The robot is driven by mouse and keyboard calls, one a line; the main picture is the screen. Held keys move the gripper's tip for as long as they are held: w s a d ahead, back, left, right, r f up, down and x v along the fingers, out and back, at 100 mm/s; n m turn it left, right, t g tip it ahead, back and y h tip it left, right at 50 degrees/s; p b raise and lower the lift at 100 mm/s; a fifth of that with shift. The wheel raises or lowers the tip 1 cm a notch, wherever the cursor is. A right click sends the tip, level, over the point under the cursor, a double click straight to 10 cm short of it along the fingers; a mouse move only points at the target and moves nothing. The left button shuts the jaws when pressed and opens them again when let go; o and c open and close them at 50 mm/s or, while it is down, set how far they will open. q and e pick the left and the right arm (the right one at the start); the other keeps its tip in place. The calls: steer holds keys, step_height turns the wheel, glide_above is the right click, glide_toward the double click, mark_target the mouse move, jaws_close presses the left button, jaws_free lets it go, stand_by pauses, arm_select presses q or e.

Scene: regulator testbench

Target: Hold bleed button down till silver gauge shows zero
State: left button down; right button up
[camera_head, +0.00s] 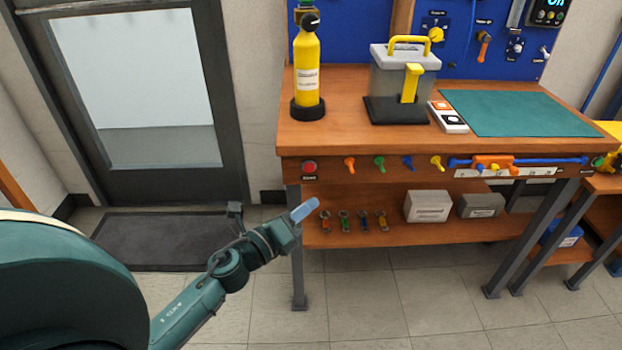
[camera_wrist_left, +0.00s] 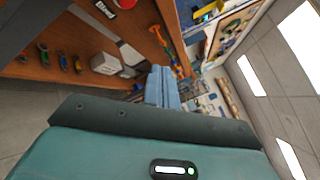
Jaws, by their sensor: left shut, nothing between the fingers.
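The round red button (camera_head: 309,168) sits on the left end of the bench's front edge, with a small label under it that is too small to read for certain. My left gripper (camera_head: 305,210) is shut and empty. In the head view its blue fingertips show below the button, apart from it. The closed fingers also show in the left wrist view (camera_wrist_left: 162,85). A red part (camera_wrist_left: 126,3) beside a white label is cut off at the top of that view; it may be the button. I cannot make out a silver gauge. My right gripper is not in view.
The wooden bench (camera_head: 350,140) carries a yellow cylinder (camera_head: 307,70), a grey yellow-handled box (camera_head: 389,75) and a green mat (camera_head: 520,112). Coloured valve handles line its front, right of the button. The lower shelf (camera_head: 360,233) holds small clips and boxes.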

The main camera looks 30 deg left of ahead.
arm_select(q)
steer(key=shift+w+a, duration=0.1)
stand_by(0.3)
glide_toward(314, 168)
steer(key=w+d, duration=0.3)
steer(key=w, duration=0.1)
steer(key=shift+w+a+r+b, duration=0.15)
steer(key=shift+w+r+b, duration=0.2)
steer(key=shift+b, duration=0.2)
stand_by(1.0)
steer(key=shift+w, duration=0.15)
stand_by(0.5)
steer(key=shift+w+a, duration=0.2)
steer(key=shift+w, duration=0.05)
steer(key=shift+w+a, duration=0.3)
steer(key=shift+w, duration=0.1)
stand_by(4.0)
